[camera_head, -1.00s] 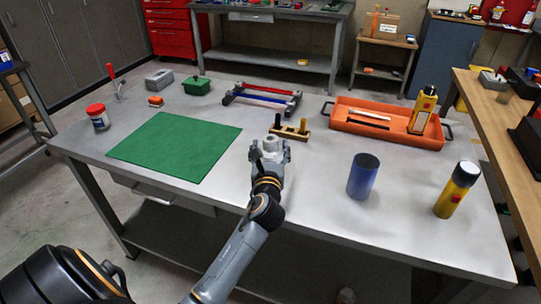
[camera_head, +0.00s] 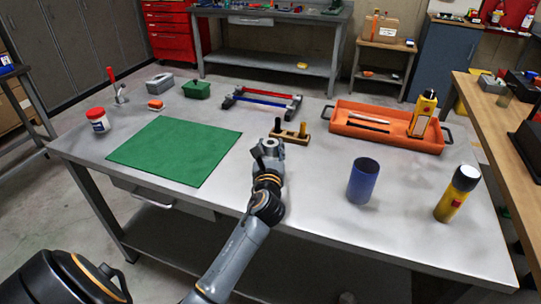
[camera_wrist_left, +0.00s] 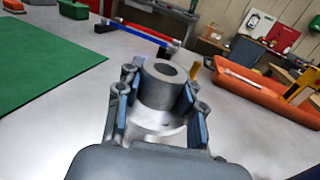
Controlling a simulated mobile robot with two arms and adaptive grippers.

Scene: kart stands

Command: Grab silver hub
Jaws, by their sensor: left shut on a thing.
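The silver hub (camera_wrist_left: 163,85) is a short metal cylinder with a round hole in its top and a wider, brighter flange below. In the left wrist view it stands between the two fingers of my left gripper (camera_wrist_left: 157,110), whose blue pads lie along its sides. In the head view the hub (camera_head: 270,148) shows small at the end of my left arm, in front of the wooden block with pegs. My left gripper (camera_head: 268,158) is shut on the hub. Whether the hub touches the table is hard to tell. My right gripper is not in view.
A green mat (camera_head: 175,150) lies left of the gripper. A wooden block with pegs (camera_head: 290,137) is just behind it. An orange tray (camera_head: 385,128), a blue cylinder (camera_head: 363,182) and a yellow flashlight (camera_head: 457,193) stand to the right. The table's front middle is clear.

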